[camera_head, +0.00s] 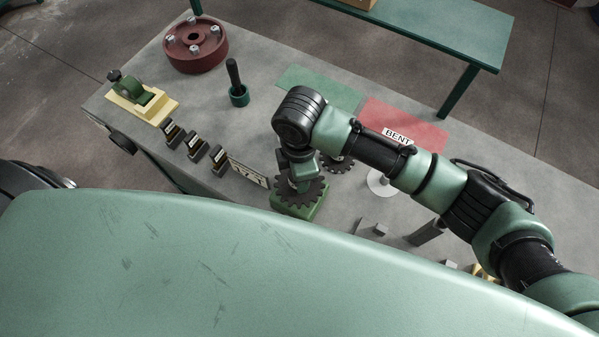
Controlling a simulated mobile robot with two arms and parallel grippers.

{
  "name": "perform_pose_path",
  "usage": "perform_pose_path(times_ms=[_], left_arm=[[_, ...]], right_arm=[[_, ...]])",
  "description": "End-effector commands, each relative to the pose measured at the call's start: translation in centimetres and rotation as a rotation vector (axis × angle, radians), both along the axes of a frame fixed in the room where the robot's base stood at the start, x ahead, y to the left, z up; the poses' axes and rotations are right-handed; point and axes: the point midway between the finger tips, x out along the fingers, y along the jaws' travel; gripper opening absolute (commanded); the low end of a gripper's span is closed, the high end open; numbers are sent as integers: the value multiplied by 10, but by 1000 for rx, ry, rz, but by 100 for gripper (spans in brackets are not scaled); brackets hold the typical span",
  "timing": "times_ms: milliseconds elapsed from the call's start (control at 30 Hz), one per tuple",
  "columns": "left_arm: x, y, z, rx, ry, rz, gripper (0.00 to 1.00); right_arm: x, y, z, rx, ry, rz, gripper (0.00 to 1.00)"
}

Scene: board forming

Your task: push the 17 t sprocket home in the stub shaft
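A dark toothed sprocket (313,195) lies flat over a green block (290,209) near the middle of the bench, beside a "17 T" label (248,172). The stub shaft cannot be made out under the sprocket and gripper. My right gripper (301,177) points down over the sprocket's centre from the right arm's dark wrist. Its fingertips are hard to make out, so I cannot tell whether they are open, shut or touching the sprocket. My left gripper is out of view. A second dark sprocket (340,165) lies just behind, partly hidden by my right arm.
The grey bench (265,60) also holds a red flanged disc (195,45), a green cup with a black handle (238,93), a yellow-based fixture (142,103), several black labelled blocks (195,146), a green mat (318,88) and a red "BENT" mat (425,127).

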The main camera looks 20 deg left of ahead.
Motion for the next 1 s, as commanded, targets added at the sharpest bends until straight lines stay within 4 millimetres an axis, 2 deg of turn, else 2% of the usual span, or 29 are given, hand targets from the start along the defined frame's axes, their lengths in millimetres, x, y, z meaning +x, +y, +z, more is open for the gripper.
perform_pose_path(times_ms=[300,1000], left_arm=[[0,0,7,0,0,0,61],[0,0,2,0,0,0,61]], right_arm=[[0,1,1,2,-1,0,0],[0,1,-8,1,-1,0,0]])
